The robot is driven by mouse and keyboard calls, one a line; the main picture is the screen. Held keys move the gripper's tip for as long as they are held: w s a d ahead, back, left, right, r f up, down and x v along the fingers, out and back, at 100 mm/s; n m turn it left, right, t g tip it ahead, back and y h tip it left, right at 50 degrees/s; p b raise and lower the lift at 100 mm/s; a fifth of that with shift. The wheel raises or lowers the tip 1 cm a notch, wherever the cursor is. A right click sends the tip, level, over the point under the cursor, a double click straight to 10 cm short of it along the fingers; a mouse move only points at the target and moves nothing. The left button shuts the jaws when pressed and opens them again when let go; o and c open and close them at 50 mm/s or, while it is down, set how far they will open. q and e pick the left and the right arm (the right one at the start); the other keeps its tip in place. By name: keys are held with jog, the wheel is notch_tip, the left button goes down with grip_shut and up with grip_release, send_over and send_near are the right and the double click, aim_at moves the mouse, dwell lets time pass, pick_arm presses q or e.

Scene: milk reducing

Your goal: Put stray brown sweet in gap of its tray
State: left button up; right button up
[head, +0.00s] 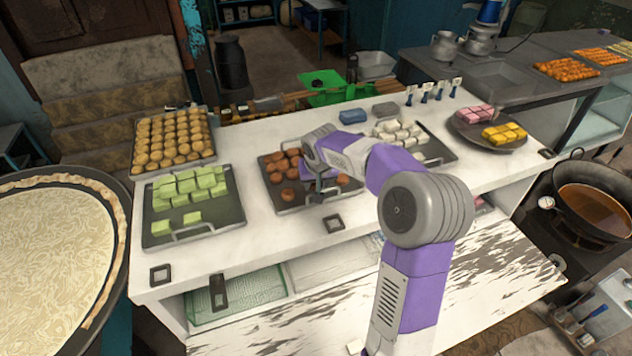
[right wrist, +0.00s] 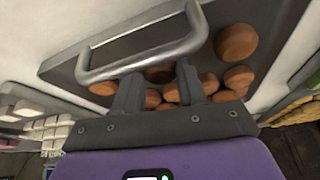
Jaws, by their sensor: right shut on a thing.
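The brown sweets' dark tray (head: 283,206) lies on the white counter, with several round brown sweets (head: 282,163) at its left and back. My right gripper (head: 317,194) is low over the tray's front part, its fingers pointing down. In the right wrist view the gripper (right wrist: 160,85) is shut on a brown sweet (right wrist: 159,75), which shows between the fingers behind the tray's metal handle (right wrist: 140,62). Other sweets (right wrist: 236,42) lie around it on the tray. My arm hides part of the tray in the head view, and the gap cannot be made out clearly. My left gripper is out of view.
A tray of green sweets (head: 153,222) stands to the left, with a tray of golden sweets (head: 172,138) behind it. A tray of white sweets (head: 397,131) is to the right, beside a round plate with pink and yellow sweets (head: 503,133). The counter front is mostly clear.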

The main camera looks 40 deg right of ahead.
jog(key=shift+f, duration=0.2)
jog(key=o, duration=1.1)
jog(key=shift+r, duration=0.15)
jog(key=shift+r, duration=0.35)
jog(key=v, duration=1.1)
jog(key=shift+s+r+p, duration=0.2)
jog(key=shift+r+p, duration=0.05)
jog(key=shift+p, duration=0.05)
